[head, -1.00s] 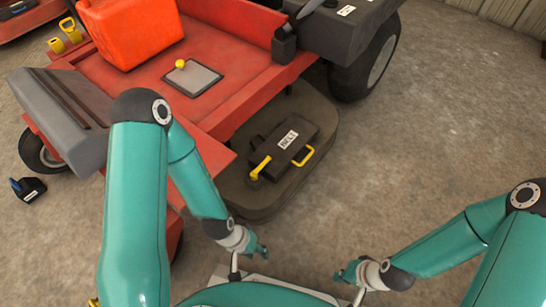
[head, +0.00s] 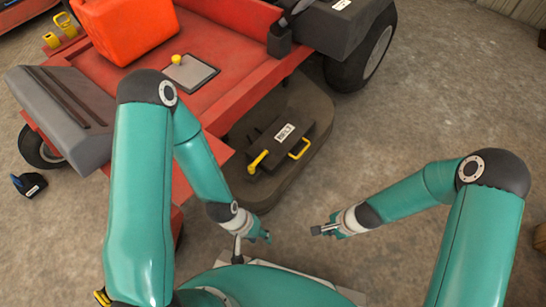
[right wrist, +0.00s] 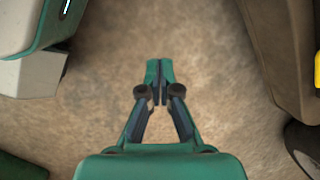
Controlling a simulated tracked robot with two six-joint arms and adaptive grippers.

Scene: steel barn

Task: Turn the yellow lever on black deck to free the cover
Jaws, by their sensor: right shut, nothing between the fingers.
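The yellow lever (head: 258,161) sits at the near left corner of a black cover (head: 309,130) with a white label (head: 284,132). The cover lies on the black deck (head: 318,103) of the red mower and has a yellow handle (head: 300,149) on its right. My left gripper (head: 263,237) hangs in front of the deck, apart from the lever; its finger opening is too small to tell. My right gripper (head: 318,230) points left, in front of the deck and clear of it. In the right wrist view its fingers (right wrist: 159,80) are shut and empty.
The red mower body (head: 232,85) rises behind and left of the deck, with an orange-red can (head: 125,30) and a pad with a yellow knob (head: 178,60). A small dark object (head: 28,186) lies on the floor at left. Bare floor (head: 430,110) is free at right.

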